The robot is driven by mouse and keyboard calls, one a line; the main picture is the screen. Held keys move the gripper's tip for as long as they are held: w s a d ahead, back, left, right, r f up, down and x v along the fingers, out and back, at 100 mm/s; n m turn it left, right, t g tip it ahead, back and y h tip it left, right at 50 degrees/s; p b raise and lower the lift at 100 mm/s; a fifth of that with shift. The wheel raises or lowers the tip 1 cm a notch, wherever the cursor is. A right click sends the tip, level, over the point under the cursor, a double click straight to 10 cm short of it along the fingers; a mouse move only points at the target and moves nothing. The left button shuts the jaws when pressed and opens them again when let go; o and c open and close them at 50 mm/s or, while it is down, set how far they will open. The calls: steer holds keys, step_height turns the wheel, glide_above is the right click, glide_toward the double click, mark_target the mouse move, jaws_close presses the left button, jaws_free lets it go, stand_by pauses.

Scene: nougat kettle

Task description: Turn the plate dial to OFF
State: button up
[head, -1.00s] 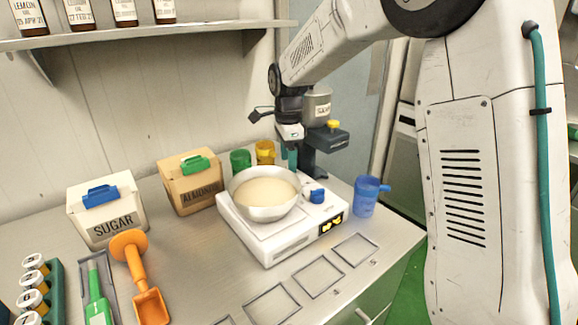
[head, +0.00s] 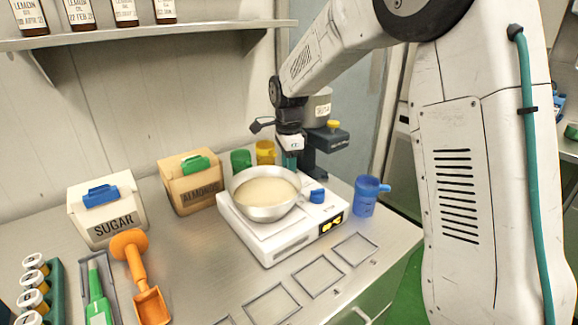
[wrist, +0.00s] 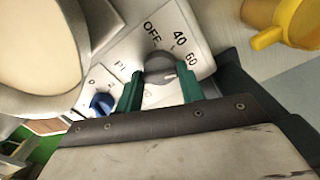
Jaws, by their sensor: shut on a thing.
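The grey plate dial (wrist: 160,68) sits on the white hot plate (wrist: 195,45), which stands on the bench in the head view (head: 285,242). OFF is printed at the dial's upper left, with 40 and 60 at its upper right and right. A pale mark shows on the dial's lower right part, pointing away from OFF. My gripper (wrist: 160,88) is shut on the dial, with a green finger on either side. In the head view my gripper (head: 290,160) is behind the pan, and the dial is hidden there.
A pan of pale mixture (head: 265,192) stands on the plate, close to my gripper. A second, blue knob (wrist: 102,103) is left of my fingers. A yellow cup (head: 265,152) and a green cup (head: 241,161) stand behind; a blue cup (head: 366,197) is at the right.

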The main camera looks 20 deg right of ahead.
steer(key=n, duration=0.4)
steer(key=shift+r+n, duration=0.1)
steer(key=shift+n, duration=0.3)
steer(key=n, duration=0.4)
steer(key=shift+n, duration=0.3)
steer(key=n, duration=0.4)
steer(key=shift+w, duration=0.1)
steer(key=shift+n, duration=2.1)
steer(key=o, duration=1)
steer(key=shift+c, duration=0.2)
